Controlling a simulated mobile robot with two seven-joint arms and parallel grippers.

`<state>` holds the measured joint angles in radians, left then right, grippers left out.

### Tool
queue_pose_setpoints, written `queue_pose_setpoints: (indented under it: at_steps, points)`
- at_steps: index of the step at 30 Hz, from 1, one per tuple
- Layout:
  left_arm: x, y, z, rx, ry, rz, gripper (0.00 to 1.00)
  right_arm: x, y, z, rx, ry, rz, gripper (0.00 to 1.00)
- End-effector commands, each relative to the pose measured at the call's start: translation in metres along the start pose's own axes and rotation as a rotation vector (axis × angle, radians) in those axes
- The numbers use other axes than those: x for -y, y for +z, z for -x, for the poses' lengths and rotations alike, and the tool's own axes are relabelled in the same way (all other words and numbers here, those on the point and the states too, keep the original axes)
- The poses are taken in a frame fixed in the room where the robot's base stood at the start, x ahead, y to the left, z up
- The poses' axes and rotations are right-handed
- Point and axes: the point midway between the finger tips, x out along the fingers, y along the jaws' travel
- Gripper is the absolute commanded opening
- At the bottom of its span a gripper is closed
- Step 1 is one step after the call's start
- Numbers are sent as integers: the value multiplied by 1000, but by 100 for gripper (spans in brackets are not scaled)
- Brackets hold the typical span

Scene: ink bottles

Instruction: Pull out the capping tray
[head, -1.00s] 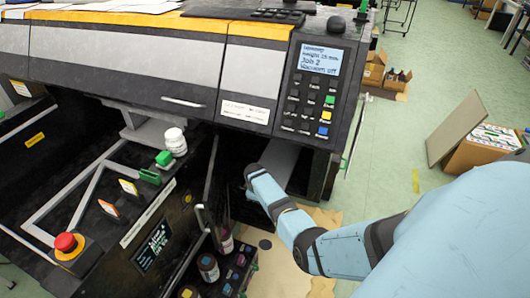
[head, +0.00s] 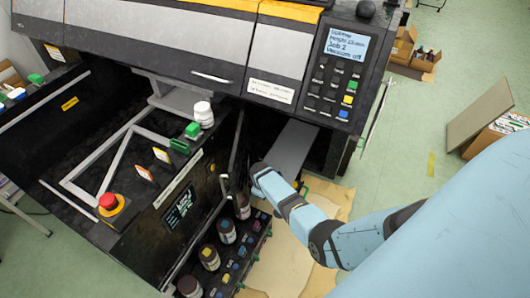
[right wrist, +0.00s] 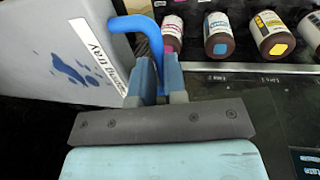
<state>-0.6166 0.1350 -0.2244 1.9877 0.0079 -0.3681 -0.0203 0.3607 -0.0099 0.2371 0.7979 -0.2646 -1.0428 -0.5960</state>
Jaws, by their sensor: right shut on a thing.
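The capping tray (head: 292,148) is a flat grey tray sticking out from the dark bay under the printer's right end. In the right wrist view it (right wrist: 65,50) fills the upper left, with dark blue ink stains and a white label that reads upside down. A bright blue bent handle (right wrist: 150,32) sits at its edge. My right gripper (right wrist: 156,72) is shut on this handle. In the head view its fingers are hidden behind my right arm. My left gripper is not in view.
Several ink bottles (head: 227,231) stand in a rack left of my right arm, close by. An open black door (head: 232,160) stands beside the bay. Brown paper (head: 285,265) lies on the floor below. Cardboard boxes (head: 495,135) stand at right.

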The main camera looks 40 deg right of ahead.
Motion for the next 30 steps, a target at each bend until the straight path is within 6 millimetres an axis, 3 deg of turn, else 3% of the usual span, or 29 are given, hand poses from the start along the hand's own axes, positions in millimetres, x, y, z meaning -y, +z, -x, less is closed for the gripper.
queue_pose_setpoints:
  at_steps: [2, 3, 6, 17, 23, 30]
  points:
    - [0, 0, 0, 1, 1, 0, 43, 0, 0, 0, 0, -1, 0, 0]
    - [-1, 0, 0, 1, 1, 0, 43, 0, 0, 0, 0, 0, 0, 22]
    - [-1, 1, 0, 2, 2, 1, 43, 0, 0, 0, 0, 0, 0, 38]
    - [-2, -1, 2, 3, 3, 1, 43, -1, 0, 7, -2, 2, 0, 38]
    - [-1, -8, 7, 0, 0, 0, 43, -1, 0, 40, -3, 3, 0, 38]
    - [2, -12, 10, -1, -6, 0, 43, -1, 0, 94, -4, 2, 0, 38]
